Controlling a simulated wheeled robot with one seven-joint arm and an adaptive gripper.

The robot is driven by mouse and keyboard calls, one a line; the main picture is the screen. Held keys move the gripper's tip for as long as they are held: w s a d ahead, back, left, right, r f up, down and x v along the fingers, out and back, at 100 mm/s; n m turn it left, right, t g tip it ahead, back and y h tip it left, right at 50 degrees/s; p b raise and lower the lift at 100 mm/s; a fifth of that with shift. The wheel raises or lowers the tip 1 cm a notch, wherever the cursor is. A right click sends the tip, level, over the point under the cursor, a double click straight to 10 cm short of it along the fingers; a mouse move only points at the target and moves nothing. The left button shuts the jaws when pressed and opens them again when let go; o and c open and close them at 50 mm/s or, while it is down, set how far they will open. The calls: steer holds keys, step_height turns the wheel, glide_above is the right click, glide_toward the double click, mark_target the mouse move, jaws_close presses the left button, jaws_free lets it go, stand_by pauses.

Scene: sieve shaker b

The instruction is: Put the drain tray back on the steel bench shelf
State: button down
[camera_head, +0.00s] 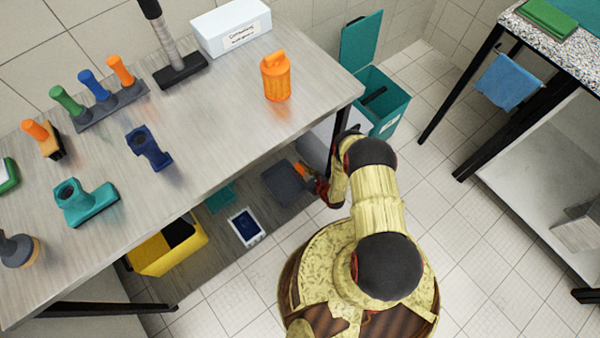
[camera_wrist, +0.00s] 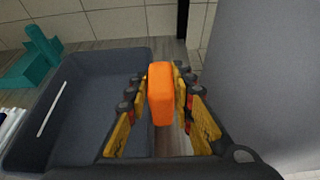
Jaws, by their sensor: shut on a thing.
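The drain tray (camera_head: 282,186) is a dark grey, shallow open tray with an orange grip at its right side. It is at the far right end of the lower bench shelf (camera_head: 205,272) in the head view; I cannot tell whether it rests on the shelf or hangs just above it. In the wrist view the tray (camera_wrist: 75,135) fills the left, and its orange grip (camera_wrist: 160,95) stands between my fingers. My gripper (camera_head: 308,176) is shut on that grip, below the bench top edge. My arm hides part of the area to the right.
The steel bench top (camera_head: 225,125) overhangs the shelf. A yellow bin (camera_head: 160,262) and a white-framed blue item (camera_head: 246,227) are on the shelf to the left, with a teal object (camera_head: 219,198) behind. A teal lidded bin (camera_head: 385,98) stands right of the bench. Tiled floor is clear right of me.

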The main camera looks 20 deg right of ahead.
step_height(320, 180, down, 3)
steer(key=shift+r+b, duration=0.15)
steer(key=shift+b, duration=0.45)
steer(key=shift+r, duration=0.1)
steer(key=c, duration=1.5)
jaws_free()
steer(key=shift+c, duration=0.2)
steer(key=p+v, duration=0.4)
steer(key=v, duration=0.8)
